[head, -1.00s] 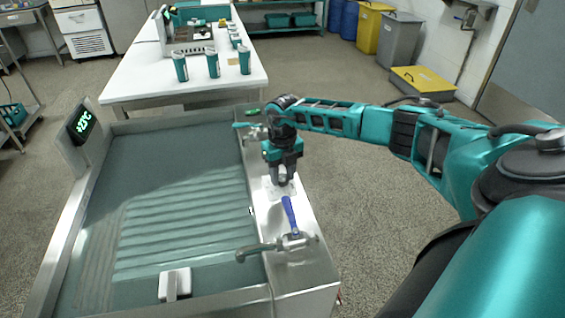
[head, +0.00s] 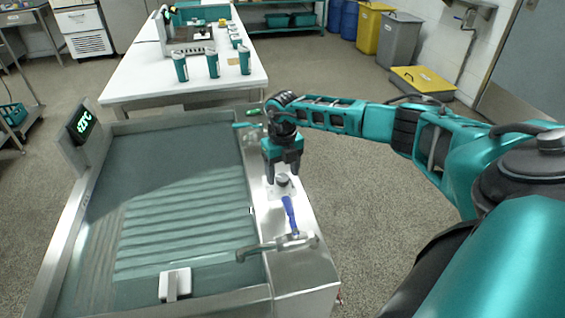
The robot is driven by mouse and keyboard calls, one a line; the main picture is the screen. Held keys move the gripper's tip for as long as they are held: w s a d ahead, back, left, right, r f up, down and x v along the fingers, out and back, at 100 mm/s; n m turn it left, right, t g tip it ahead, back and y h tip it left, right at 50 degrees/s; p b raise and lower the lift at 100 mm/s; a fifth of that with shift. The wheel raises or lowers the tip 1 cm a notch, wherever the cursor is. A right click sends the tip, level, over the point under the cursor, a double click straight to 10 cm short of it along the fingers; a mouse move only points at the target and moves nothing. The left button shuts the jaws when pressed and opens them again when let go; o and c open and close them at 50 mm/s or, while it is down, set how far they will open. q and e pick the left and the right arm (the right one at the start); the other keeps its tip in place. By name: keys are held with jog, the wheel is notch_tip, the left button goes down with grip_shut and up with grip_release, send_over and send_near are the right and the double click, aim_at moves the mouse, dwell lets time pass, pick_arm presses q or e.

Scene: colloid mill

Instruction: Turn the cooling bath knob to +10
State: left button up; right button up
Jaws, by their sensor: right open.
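The cooling bath (head: 170,195) is a steel-rimmed basin of water in front of me. Its knob (head: 283,181), small and dark-topped, sits on the right-hand ledge between two taps. My right gripper (head: 283,176) points down over the knob with its fingers apart, one on each side of the knob's top. I cannot tell whether they touch it. The knob's pointer and scale are too small to read. A green-lit display (head: 82,125) at the bath's far left corner reads a temperature in °C that looks like about +23. My left gripper is not in view.
A blue-handled tap (head: 289,222) stands on the ledge just nearer than the knob. A green-handled tap (head: 253,112) is behind my right wrist. A white block (head: 175,284) sits at the bath's near end. A white table (head: 185,72) with teal cups stands beyond.

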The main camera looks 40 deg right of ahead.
aim_at(283, 177)
notch_tip(283, 177, up, 12)
jog(key=shift+p, duration=0.3)
dwell(0.5)
